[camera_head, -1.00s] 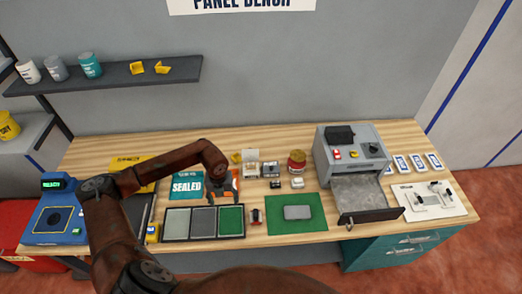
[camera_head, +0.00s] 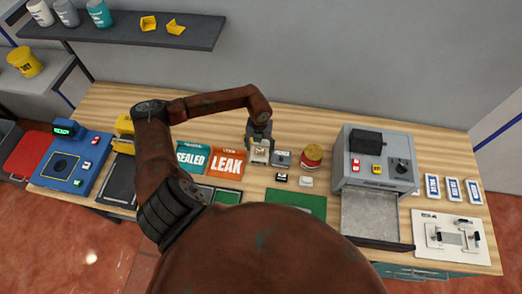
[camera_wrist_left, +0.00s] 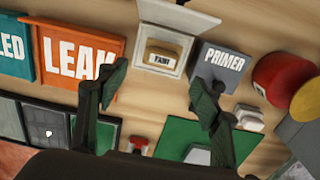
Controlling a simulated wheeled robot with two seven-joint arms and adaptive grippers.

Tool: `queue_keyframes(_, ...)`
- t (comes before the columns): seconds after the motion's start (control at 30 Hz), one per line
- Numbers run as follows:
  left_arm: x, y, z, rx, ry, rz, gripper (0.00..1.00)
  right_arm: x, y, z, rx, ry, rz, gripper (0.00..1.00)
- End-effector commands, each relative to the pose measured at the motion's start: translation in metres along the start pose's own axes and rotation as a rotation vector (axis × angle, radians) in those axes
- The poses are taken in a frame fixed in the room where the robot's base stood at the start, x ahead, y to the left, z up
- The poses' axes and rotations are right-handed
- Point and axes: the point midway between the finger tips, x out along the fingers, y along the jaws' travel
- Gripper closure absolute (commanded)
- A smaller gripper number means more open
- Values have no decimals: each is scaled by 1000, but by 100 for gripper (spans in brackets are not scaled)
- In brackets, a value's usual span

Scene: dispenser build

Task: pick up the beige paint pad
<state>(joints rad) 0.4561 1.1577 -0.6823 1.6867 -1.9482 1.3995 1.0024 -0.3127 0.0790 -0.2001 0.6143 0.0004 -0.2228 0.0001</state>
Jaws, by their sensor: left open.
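The beige paint pad (camera_wrist_left: 161,57) carries a "PAINT" label and sits in a white open holder (camera_wrist_left: 164,34) in the left wrist view. In the head view the pad (camera_head: 260,154) shows just below my left gripper (camera_head: 260,141). In the left wrist view my left gripper (camera_wrist_left: 161,80) is open, its fingers apart on either side of the pad's near side, with nothing between them. The pad looks clear of the fingers. My right gripper is not in view.
The grey "PRIMER" block (camera_wrist_left: 220,62) stands right of the holder. The orange LEAK tray (camera_head: 227,163) lies to the left. A green mat (camera_head: 300,199) lies in front.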

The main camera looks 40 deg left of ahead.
Motion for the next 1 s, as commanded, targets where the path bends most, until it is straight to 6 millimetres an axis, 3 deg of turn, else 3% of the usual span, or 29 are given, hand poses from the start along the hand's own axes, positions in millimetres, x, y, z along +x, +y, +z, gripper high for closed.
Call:
queue_keyframes(0.3, 41, 1, 7, 1, 2, -1, 41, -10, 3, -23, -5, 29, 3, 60)
queue_keyframes(0.6, 46, 1, 8, 2, 0, -1, 41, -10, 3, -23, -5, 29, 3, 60)
queue_keyframes(1.0, 46, 1, 8, 2, 0, -1, 68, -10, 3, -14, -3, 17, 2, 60)
